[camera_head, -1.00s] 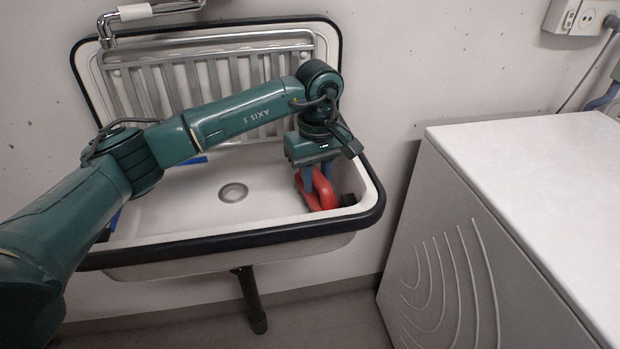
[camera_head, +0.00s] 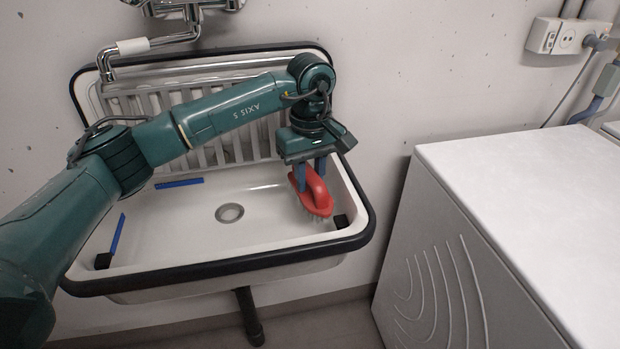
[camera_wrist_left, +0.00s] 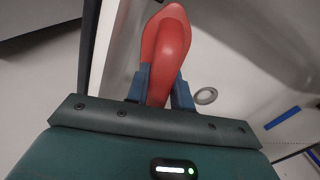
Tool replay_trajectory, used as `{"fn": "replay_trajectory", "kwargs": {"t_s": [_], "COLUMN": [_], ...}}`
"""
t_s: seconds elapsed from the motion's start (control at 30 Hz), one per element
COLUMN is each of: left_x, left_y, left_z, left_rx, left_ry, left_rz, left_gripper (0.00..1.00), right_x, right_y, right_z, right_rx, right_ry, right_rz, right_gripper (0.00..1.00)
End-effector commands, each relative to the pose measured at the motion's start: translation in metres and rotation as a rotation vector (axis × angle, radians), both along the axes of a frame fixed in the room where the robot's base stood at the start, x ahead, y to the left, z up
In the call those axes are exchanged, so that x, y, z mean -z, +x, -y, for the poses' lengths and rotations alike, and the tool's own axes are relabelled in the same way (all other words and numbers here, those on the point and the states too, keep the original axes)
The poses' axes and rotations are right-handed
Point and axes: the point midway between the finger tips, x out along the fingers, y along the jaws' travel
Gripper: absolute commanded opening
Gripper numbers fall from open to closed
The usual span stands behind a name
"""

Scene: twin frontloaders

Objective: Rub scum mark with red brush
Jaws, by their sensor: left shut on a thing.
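The red brush (camera_head: 314,195) has a looped handle and pale bristles that point down. It is at the right end of the white sink (camera_head: 170,215), near a black corner piece. My left gripper (camera_head: 308,172) is shut on the brush handle from above. The left wrist view also shows the red brush (camera_wrist_left: 168,42) between the blue-grey fingers of my left gripper (camera_wrist_left: 162,88). The bristles seem to be just above the basin; I cannot tell whether they touch it. I cannot make out a scum mark in either view. My right gripper is not in view.
Blue strips (camera_head: 180,183) lie along the basin's back and left (camera_head: 117,235). The drain (camera_head: 229,212) is in the middle. A thick black rim (camera_head: 220,258) edges the sink. A tap (camera_head: 125,48) hangs above. A white-topped appliance (camera_head: 530,180) stands at the right.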

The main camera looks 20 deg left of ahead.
Motion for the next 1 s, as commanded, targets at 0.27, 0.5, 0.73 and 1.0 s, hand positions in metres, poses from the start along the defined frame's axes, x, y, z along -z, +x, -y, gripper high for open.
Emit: {"fn": "replay_trajectory", "kwargs": {"t_s": [0.27, 0.5, 0.73, 1.0], "left_x": [-0.002, -0.022, -0.031, -0.03], "left_y": [0.0, 0.001, 0.0, 0.0], "left_z": [0.0, 0.0, 0.0, 0.0], "left_rx": [0.0, -0.001, 0.0, 0.0], "left_ry": [0.001, 0.001, 0.0, 0.001], "left_rz": [0.001, 0.004, 0.0, 0.001], "left_gripper": [0.05, 0.05, 0.05, 0.05], "right_x": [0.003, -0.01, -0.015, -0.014], "right_y": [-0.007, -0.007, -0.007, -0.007], "right_z": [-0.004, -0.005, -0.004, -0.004], "right_rx": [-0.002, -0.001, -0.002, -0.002], "right_ry": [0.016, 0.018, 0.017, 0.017], "right_rz": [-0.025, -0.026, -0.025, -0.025], "right_gripper": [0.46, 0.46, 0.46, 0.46]}}
